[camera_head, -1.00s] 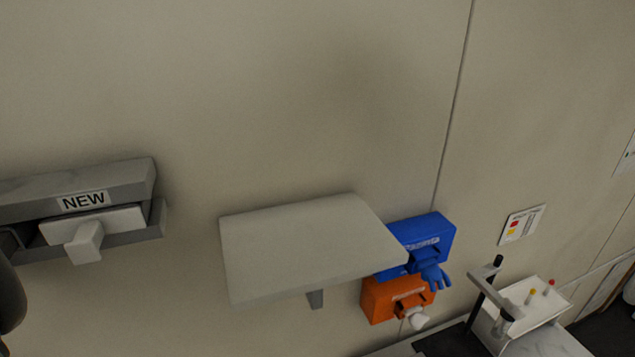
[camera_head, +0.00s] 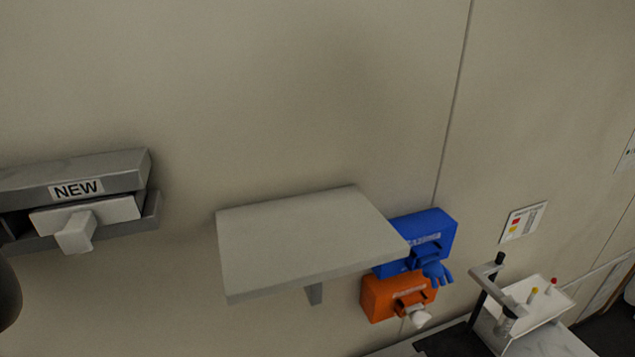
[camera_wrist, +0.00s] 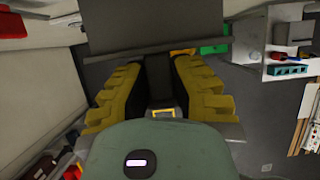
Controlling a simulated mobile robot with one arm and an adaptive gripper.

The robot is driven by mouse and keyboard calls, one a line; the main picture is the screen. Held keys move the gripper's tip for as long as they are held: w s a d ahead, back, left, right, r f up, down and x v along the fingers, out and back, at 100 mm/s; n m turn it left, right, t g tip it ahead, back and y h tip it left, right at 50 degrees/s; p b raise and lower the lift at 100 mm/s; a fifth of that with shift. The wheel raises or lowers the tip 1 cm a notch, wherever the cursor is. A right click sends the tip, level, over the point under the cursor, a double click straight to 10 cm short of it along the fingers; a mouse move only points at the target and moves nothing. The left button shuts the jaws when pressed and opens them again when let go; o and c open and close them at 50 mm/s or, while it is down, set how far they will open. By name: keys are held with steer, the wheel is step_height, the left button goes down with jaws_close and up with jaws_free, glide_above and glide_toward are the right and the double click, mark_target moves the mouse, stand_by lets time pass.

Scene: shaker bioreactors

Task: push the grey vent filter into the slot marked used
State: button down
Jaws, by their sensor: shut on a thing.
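My gripper (camera_wrist: 158,84) shows in the wrist view with its yellow-and-black fingers shut on the dark stem of the grey vent filter (camera_wrist: 152,28). The filter's broad dark plate lies beyond the fingertips and fills the top middle of that view. In the head view, a grey wall holder (camera_head: 110,170) labelled NEW is at the left edge, with a white filter with a protruding block handle (camera_head: 76,232) in it. No slot marked used can be made out in either view. The gripper and held filter are not visible in the head view.
A pale wall shelf (camera_head: 310,235) juts out in the middle of the head view and looks empty. Blue (camera_head: 430,228) and orange (camera_head: 385,300) glove boxes are to its right. A white stand (camera_head: 525,310) is at lower right. The wall above is bare.

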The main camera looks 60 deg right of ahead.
steer(key=shift+s+a, duration=0.1)
steer(key=shift+a, duration=0.05)
steer(key=shift+s+a+b, duration=0.7)
steer(key=shift+s+a, duration=0.1)
steer(key=shift+s, duration=0.35)
steer(key=shift+d, duration=0.1)
steer(key=shift+w+d+r+p, duration=0.2)
steer(key=shift+w+d+p, duration=0.5)
steer(key=shift+w, duration=0.35)
steer(key=shift+w+d, duration=0.3)
steer(key=shift+w, duration=0.15)
steer(key=shift+w+d+p, duration=0.6)
steer(key=shift+w+d, duration=0.05)
steer(key=shift+w, duration=0.2)
steer(key=shift+w+d+p, duration=0.55)
steer(key=shift+w+d, duration=0.05)
steer(key=shift+w, duration=0.25)
stand_by(3.4)
